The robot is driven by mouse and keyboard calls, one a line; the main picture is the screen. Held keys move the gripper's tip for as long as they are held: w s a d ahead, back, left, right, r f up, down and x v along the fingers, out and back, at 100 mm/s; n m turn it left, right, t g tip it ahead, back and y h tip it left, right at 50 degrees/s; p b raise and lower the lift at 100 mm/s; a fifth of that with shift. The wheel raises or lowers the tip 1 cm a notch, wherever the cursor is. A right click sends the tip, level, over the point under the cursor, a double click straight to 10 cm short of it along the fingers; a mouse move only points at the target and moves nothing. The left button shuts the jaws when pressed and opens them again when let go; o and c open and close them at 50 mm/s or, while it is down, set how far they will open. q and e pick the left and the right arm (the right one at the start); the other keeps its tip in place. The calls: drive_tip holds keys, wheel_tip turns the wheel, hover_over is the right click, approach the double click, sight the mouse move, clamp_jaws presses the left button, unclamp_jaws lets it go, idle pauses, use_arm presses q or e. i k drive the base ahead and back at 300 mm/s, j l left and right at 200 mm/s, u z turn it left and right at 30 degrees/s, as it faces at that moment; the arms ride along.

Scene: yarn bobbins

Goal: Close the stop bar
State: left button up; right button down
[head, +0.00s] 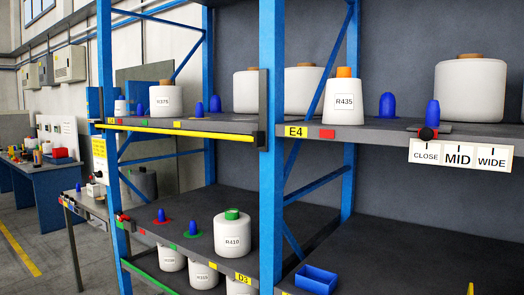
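A yellow bar (180,132) runs along the front edge of the upper left shelf, in the head view. Its right end meets a black block (259,139) by the blue post. It looks like the stop bar. The knob is above the CLOSE end. I cannot tell whether it belongs to the bar. Neither of my grippers is in view.
White bobbin R375 (166,99) stands behind the yellow bar; R435 (344,102) stands right of the blue post (271,190). R410 (232,236) is on the lower shelf. A blue bin (316,279) lies lower right. A workbench (45,175) stands far left.

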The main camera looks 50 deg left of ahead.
sight(257, 139)
drive_tip(key=u, duration=2.45)
